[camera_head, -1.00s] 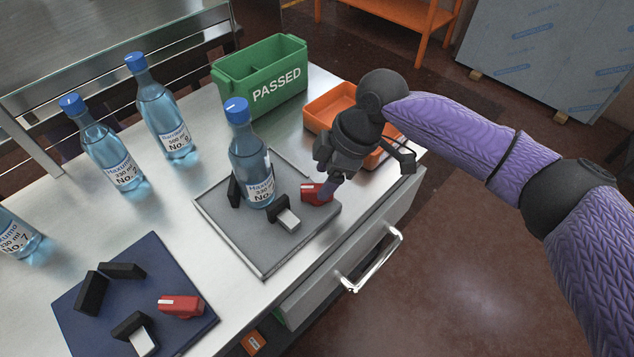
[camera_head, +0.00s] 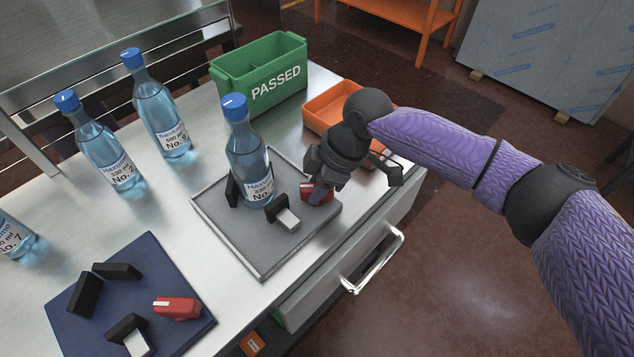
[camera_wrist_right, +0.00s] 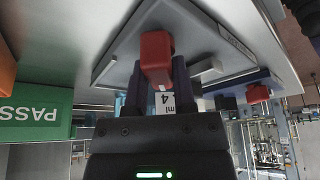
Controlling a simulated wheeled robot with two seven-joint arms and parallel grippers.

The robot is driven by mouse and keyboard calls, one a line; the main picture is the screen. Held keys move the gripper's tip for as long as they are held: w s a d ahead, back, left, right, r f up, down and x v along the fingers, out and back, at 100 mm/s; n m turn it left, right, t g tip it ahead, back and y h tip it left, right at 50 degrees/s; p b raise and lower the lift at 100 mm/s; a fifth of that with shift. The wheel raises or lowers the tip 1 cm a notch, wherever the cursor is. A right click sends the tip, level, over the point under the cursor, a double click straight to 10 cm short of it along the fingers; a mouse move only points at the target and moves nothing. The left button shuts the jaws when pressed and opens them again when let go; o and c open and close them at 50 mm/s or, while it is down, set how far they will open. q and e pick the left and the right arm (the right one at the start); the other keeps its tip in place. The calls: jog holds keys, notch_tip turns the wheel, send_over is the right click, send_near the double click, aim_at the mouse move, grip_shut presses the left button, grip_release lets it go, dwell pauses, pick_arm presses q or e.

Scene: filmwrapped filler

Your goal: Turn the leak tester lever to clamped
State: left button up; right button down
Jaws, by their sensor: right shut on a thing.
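The grey leak tester (camera_head: 262,250) lies flat on the steel table. A blue-capped water bottle (camera_head: 249,160) stands upright on it, by a black pad (camera_head: 232,190) and a black block with a white part (camera_head: 288,219). The red lever (camera_head: 328,193) is at the tester's right side. My right gripper (camera_head: 317,190) is shut on this lever, its fingers partly covering it. In the right wrist view the lever (camera_wrist_right: 157,55) sits between the fingers (camera_wrist_right: 158,84). The lever's exact angle is hard to tell. My left gripper is not in view.
A blue tester (camera_head: 75,310) with its own red lever (camera_head: 176,308) lies at front left. More bottles (camera_head: 165,115) stand at left. A green PASSED bin (camera_head: 262,78) and an orange tray (camera_head: 325,105) stand behind. A drawer handle (camera_head: 375,262) sticks out in front.

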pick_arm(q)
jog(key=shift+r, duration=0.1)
